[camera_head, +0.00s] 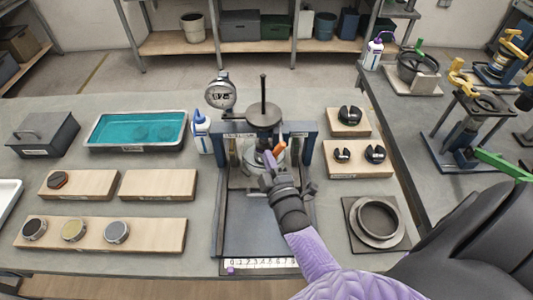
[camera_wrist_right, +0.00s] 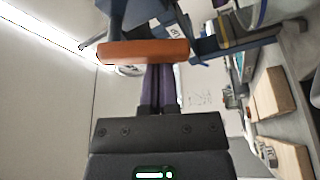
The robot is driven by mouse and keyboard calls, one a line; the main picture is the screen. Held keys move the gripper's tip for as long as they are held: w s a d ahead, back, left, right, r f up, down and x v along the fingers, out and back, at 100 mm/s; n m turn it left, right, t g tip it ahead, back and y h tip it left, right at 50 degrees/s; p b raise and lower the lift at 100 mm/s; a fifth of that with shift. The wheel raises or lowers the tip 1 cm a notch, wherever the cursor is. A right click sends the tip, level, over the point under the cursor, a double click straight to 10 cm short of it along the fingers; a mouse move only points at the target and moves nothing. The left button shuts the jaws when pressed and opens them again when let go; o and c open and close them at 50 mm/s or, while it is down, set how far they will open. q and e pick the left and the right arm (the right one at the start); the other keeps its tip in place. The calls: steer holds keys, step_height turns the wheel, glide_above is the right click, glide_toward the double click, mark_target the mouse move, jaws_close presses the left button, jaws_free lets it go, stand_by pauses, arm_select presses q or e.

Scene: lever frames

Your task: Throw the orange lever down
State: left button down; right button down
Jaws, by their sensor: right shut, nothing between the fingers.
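The orange lever (camera_head: 279,147) is on the blue and grey press-like fixture (camera_head: 308,140) at the middle of the bench. In the head view it is a short slanted bar, partly hidden by my gripper. In the right wrist view the lever (camera_wrist_right: 145,51) lies crosswise just past my fingertips. My right gripper (camera_head: 266,157) is shut and empty, right beside the lever; I cannot tell whether it touches. Its purple fingers (camera_wrist_right: 158,80) are together in the wrist view. My left gripper is not in view.
A dial gauge (camera_head: 220,94) and a vertical rod (camera_head: 263,88) rise from the fixture. A white and blue bottle (camera_head: 202,132) and a teal tray (camera_head: 135,146) stand left. Wooden blocks with black parts (camera_head: 348,122) and a ring on a plate (camera_head: 378,220) stand right.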

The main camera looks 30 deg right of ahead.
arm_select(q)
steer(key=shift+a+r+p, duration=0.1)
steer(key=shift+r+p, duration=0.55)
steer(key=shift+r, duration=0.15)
arm_select(e)
steer(key=shift+s+d+f+n+g+y, duration=0.1)
steer(key=shift+d+f+n+g+y, duration=0.1)
steer(key=shift+n, duration=0.55)
steer(key=shift+s+d+f+n+g+y, duration=0.1)
steer(key=shift+d+n+g, duration=0.1)
steer(key=shift+n, duration=0.6)
steer(key=shift+s+d+f+n+g+y, duration=0.1)
steer(key=shift+d+n+g, duration=0.1)
steer(key=shift+n, duration=0.55)
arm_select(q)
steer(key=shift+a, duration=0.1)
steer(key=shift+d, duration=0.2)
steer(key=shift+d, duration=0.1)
arm_select(e)
steer(key=shift+f, duration=0.1)
